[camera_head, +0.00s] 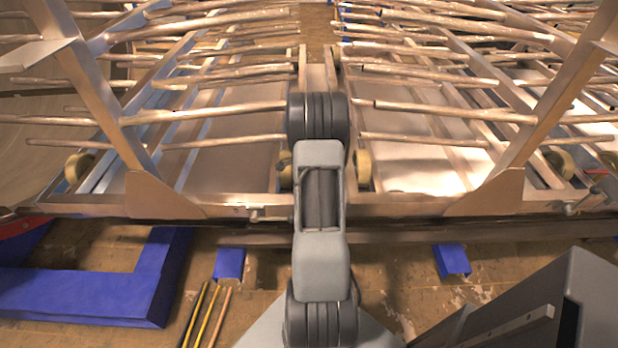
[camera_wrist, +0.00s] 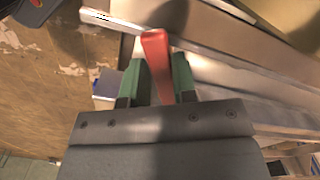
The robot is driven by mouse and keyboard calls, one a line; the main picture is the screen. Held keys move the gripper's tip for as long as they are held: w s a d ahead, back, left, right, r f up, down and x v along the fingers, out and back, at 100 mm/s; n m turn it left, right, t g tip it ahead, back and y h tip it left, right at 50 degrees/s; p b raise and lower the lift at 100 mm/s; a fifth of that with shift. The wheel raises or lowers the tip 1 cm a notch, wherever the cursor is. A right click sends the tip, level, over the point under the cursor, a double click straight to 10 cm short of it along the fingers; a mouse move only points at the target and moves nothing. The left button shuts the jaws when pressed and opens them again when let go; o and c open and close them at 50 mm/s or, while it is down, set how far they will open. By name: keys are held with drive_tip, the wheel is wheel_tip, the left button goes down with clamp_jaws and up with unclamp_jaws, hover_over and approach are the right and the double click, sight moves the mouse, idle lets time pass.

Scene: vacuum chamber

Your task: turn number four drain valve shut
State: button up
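A red valve handle (camera_wrist: 156,65) stands between the two green fingers of my gripper (camera_wrist: 158,72) in the wrist view. The fingers flank the handle closely, one on each side. I cannot tell whether both touch it. The valve's body is not clear, and no number can be read. In the head view my arm hides its own gripper. A small metal fitting (camera_head: 256,214) sits on the front rail left of my arm. Another fitting with a red handle (camera_head: 597,172) is at the far right.
A metal rack with many rods (camera_head: 450,111) fills the area ahead, with a long front rail (camera_head: 400,205). Blue blocks (camera_head: 452,260) and a blue frame (camera_head: 85,293) lie on the brown floor. Thin rods (camera_head: 207,315) lie at lower left.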

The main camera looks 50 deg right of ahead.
drive_tip(key=o, duration=0.4)
drive_tip(key=shift+r, duration=0.1)
drive_tip(key=shift+r, duration=0.25)
wheel_tip(320, 180, up, 3)
drive_tip(key=shift+f, duration=0.1)
drive_tip(key=s+a+r, duration=0.9)
drive_tip(key=s, duration=0.1)
drive_tip(key=shift+s+a+r+p, duration=0.2)
drive_tip(key=shift+s+r+p, duration=0.05)
drive_tip(key=shift+p, duration=0.1)
